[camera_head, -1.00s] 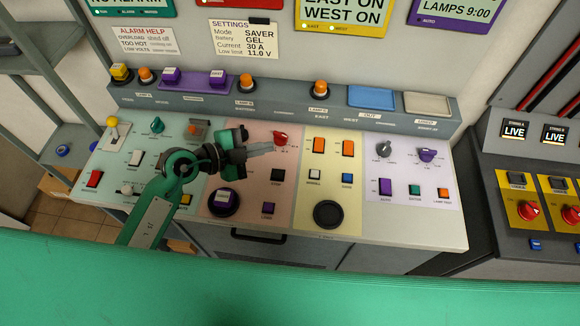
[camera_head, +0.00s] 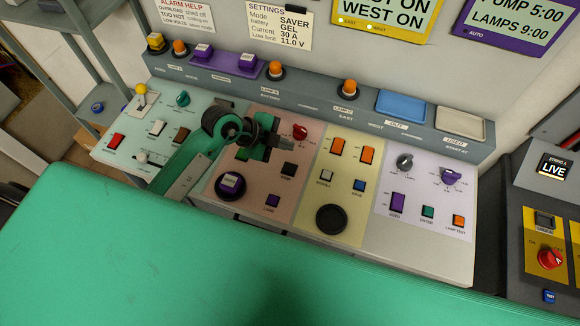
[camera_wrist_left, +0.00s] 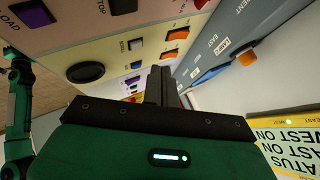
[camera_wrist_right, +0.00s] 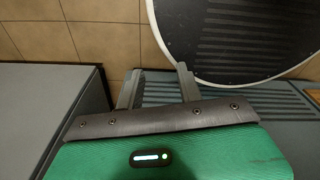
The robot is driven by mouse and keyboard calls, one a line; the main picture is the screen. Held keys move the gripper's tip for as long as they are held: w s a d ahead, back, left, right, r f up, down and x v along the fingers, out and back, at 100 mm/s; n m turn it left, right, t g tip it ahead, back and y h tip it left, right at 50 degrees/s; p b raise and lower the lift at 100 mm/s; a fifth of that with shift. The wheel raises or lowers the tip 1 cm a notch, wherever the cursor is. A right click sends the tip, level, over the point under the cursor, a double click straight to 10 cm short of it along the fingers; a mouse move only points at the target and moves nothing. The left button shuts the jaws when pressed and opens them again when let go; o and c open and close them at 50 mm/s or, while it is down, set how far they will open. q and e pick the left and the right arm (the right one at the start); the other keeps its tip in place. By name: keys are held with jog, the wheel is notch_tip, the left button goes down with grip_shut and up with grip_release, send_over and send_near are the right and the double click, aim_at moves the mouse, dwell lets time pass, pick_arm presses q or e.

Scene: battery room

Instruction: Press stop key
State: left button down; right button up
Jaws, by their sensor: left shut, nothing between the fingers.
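The stop key is a small dark key (camera_head: 288,169) on the pink section of the sloped console, with a label below it. In the left wrist view the dark key (camera_wrist_left: 123,5) is at the top edge, its label partly cut off. My left gripper (camera_head: 291,143) is shut and empty above the pink section, between the red knob (camera_head: 300,131) and the stop key, apart from the key in the picture. Its closed fingers show in the left wrist view (camera_wrist_left: 161,72). My right gripper (camera_wrist_right: 158,80) is open and empty, away from the console.
The yellow section holds orange switches (camera_head: 337,146) and a black round disc (camera_head: 331,219). A raised ledge with orange lamps (camera_head: 276,69) runs behind.

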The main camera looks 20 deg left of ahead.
pick_arm(q)
jog(key=b, duration=0.7)
send_over(285, 169)
notch_tip(285, 169, down, 6)
jog(key=shift+f, duration=0.85)
jog(key=shift+w+f, duration=0.1)
jog(key=shift+f, duration=0.3)
jog(key=shift+f, duration=0.15)
dwell(0.6)
jog(key=shift+f, duration=0.25)
